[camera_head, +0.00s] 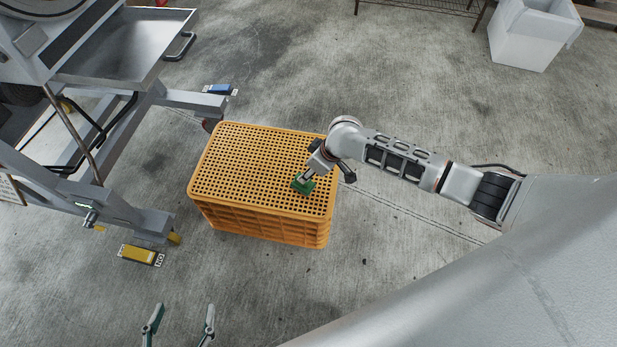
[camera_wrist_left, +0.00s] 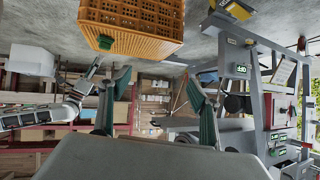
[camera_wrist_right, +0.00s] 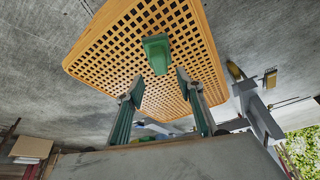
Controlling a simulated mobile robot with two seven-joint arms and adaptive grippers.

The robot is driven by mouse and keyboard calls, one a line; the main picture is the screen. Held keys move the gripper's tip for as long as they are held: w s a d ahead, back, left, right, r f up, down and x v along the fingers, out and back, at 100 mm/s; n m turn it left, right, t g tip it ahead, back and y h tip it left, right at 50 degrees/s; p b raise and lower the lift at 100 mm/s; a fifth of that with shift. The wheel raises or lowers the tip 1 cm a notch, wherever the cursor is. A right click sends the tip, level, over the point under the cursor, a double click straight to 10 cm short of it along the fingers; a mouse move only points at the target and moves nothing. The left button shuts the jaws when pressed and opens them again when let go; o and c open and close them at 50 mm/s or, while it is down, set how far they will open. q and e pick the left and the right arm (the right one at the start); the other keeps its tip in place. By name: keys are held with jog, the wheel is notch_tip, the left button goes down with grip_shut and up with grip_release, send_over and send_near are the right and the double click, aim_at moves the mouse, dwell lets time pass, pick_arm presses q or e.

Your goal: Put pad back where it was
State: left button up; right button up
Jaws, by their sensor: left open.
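A small green block (camera_head: 303,187), which looks like the pad, is at the top of an orange lattice crate (camera_head: 225,160), near its right side. It also shows in the right wrist view (camera_wrist_right: 157,54) and the left wrist view (camera_wrist_left: 105,43). My right gripper (camera_wrist_right: 160,76) is close above the crate. Its fingers are apart, with the green block just beyond and between the tips; I cannot tell if they touch it. My left gripper (camera_head: 184,310) is open and empty at the bottom of the head view, well away from the crate.
A grey metal machine frame (camera_head: 150,220) stands left of the crate. A white bin (camera_head: 530,35) stands at the upper right. The concrete floor behind the crate is clear.

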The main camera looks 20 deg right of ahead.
pick_arm(q)
jog(key=shift+s+a+f+y+p, duration=0.15)
jog(key=shift+a+y+p, duration=0.15)
jog(key=shift+a+p, duration=0.45)
pick_arm(e)
jog(key=v, duration=0.4)
jog(key=shift+s+d+r, duration=0.1)
jog(key=shift+s+r, duration=0.1)
jog(key=shift+r, duration=0.1)
pick_arm(q)
jog(key=shift+d, duration=0.1)
